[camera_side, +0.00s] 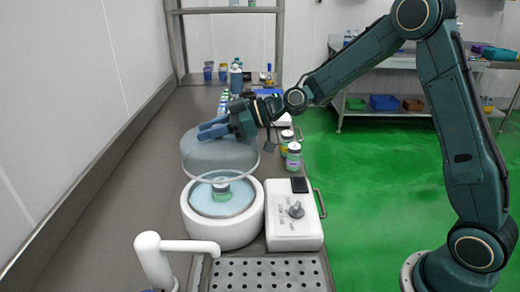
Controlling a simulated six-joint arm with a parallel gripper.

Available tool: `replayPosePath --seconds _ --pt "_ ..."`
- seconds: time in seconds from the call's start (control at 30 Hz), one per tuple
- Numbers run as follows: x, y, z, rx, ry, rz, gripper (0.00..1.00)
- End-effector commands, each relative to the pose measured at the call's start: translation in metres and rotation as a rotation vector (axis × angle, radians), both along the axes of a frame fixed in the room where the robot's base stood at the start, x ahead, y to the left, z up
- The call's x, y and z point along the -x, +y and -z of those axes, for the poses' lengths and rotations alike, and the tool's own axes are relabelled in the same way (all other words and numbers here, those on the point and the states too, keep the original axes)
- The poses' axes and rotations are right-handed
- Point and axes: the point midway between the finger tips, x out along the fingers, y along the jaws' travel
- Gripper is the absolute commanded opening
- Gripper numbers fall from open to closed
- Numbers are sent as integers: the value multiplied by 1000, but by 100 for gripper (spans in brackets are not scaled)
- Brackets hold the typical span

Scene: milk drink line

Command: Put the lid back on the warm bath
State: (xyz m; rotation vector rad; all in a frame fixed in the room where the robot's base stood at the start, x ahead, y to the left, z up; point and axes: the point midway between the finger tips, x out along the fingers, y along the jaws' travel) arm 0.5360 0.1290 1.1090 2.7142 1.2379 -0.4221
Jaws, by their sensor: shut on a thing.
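The warm bath (208,233) is a round white tub with bluish water, on the counter by a white control box with a knob (292,228). A jar with a green and white label (221,189) stands in the bath. The lid (203,160) is a clear dome with a pale rim. My gripper (213,129) is shut on the lid at its top and holds it above and slightly behind the bath. A gap seems to show between the rim and the tub. The fingers' exact hold on the lid is partly hidden.
Jars with coloured labels (293,157) stand right of the lid. A white tap (170,250) and a perforated drain tray (268,274) are in front. More bottles (236,77) stand farther back. The counter left of the bath is clear.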

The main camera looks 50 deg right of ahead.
Motion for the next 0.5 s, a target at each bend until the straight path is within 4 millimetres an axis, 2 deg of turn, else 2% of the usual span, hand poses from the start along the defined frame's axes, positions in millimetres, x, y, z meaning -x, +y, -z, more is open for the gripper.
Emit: replayPosePath --seconds 0.1,0.2,0.5 --pt "15 16 0 -5 -3 -42 0" --pt "22 22 0 -7 -5 -62 0" --pt "25 25 1 -9 -6 -69 0"
